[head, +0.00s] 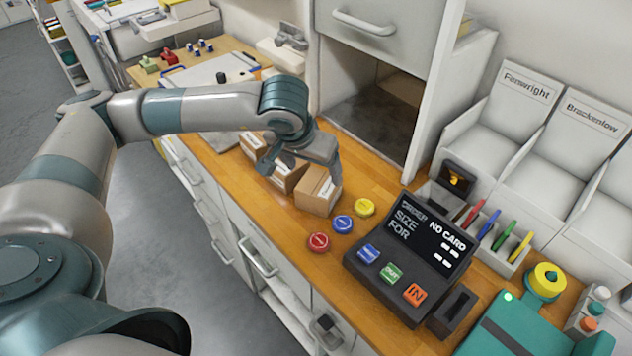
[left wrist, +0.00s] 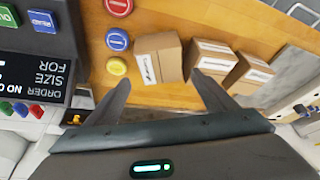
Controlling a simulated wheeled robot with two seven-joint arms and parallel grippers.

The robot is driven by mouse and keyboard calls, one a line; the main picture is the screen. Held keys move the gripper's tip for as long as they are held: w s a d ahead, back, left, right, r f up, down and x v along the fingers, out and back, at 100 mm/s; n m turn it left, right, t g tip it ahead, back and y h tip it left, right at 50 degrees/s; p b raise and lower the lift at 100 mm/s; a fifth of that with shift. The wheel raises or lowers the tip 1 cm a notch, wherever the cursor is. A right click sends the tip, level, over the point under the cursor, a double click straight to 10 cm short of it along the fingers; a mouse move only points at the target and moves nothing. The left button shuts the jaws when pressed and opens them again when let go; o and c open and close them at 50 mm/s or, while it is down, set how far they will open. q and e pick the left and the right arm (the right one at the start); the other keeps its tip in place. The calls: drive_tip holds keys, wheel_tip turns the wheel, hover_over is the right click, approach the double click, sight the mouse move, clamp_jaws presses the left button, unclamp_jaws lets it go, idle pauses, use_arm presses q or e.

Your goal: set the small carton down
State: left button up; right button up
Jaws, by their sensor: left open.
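A small brown carton (head: 319,191) with a white label stands on the wooden counter, at the near end of a row of similar cartons. In the left wrist view this carton (left wrist: 158,59) lies ahead of the space between my fingers. My left gripper (head: 308,178) is open, just above and behind the carton in the head view; in the left wrist view its two fingers (left wrist: 165,88) are spread with nothing between them. Two more cartons, a middle one (left wrist: 211,60) and an end one (left wrist: 250,72), stand beside it. My right gripper is not in view.
Red (head: 318,242), blue (head: 343,224) and yellow (head: 364,207) round buttons sit near the carton. A dark order terminal (head: 405,260) stands to the right, with a pen holder (head: 497,250) and white named bins (head: 515,110) behind. An open cabinet (head: 385,110) is at the back.

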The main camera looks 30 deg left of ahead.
use_arm(q)
drive_tip(key=v, duration=0.3)
drive_tip(key=shift+b, duration=0.35)
